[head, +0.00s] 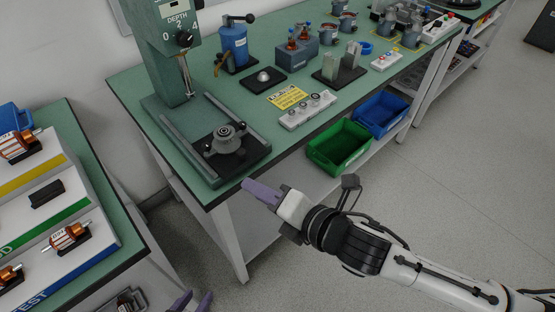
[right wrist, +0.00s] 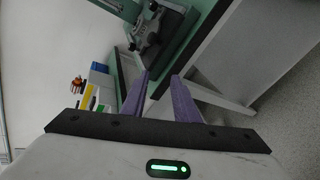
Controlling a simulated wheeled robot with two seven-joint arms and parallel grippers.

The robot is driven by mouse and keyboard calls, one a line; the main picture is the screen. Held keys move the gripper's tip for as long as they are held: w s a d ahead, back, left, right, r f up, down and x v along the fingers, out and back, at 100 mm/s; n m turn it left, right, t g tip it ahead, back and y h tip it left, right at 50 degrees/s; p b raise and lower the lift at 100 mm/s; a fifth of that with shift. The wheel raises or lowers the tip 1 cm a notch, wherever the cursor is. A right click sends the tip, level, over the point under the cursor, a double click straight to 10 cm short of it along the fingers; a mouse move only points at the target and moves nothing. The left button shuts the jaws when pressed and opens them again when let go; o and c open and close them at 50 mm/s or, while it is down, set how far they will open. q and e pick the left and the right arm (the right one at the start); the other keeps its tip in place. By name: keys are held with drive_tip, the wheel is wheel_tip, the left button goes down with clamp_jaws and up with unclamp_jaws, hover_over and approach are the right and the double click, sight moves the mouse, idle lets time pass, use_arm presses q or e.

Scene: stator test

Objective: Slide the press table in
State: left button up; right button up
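The press table (head: 240,155) is a dark sliding plate with a round metal fixture (head: 226,137) on top. It sits at the front end of the green press base's rails, near the bench's front edge. The green press column (head: 165,55) with its depth dial stands behind it. My right gripper (head: 248,186) is just in front of the bench edge, apart from the plate. In the right wrist view its purple fingers (right wrist: 160,78) are apart and empty, with the plate and fixture (right wrist: 148,42) beyond them. My left gripper (head: 191,301) shows only its purple fingertips, spread apart, at the bottom edge.
A button panel (head: 307,110), a yellow label (head: 287,97) and a blue hand press (head: 234,45) stand right of the press. A green bin (head: 338,150) and a blue bin (head: 381,113) sit below the bench. A rack with copper-wound parts (head: 60,262) is at left.

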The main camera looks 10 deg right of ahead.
drive_tip(key=w+d+r+n+p, duration=0.1)
drive_tip(key=d+r+n, duration=0.15)
drive_tip(key=n, duration=0.35)
drive_tip(key=w+d+r+n, duration=0.1)
drive_tip(key=r+n, duration=0.2)
drive_tip(key=n, duration=0.4)
drive_tip(key=shift+h, duration=0.4)
drive_tip(key=b+x, duration=0.3)
drive_tip(key=x, duration=0.2)
drive_tip(key=shift+w+a+f, duration=0.15)
drive_tip(key=shift+a+f, duration=0.05)
drive_tip(key=shift+a, duration=0.15)
